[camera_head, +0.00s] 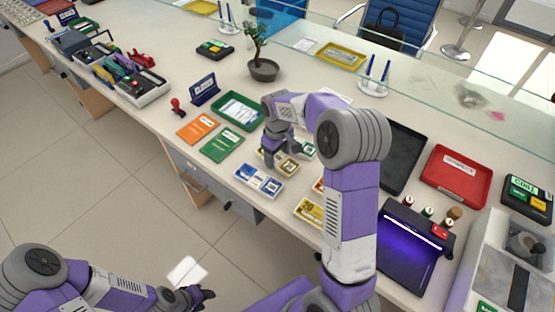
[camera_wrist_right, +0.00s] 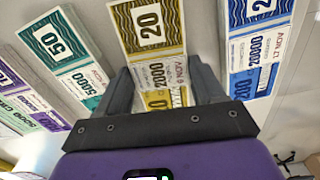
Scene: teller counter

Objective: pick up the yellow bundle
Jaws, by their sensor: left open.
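A yellow-olive bundle marked 20 (camera_wrist_right: 150,28) lies among the note bundles in the right wrist view. In the head view it shows (camera_head: 287,167) partly behind my right gripper (camera_head: 274,160). In the right wrist view, the fingers of my right gripper (camera_wrist_right: 162,85) stand on either side of the bundle's near part, close to its long edges. I cannot tell whether they touch it. Another yellow bundle (camera_head: 309,212) lies nearer on the counter. My left gripper (camera_head: 203,294) is open and empty, low over the floor side, away from the counter.
A blue bundle (camera_head: 258,180) and a teal bundle (camera_wrist_right: 62,45) flank the yellow-olive one closely. A green tray (camera_head: 239,111), a plant (camera_head: 263,68), a red tray (camera_head: 457,176) and a purple-lit machine (camera_head: 411,250) stand on the counter. A glass screen runs behind.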

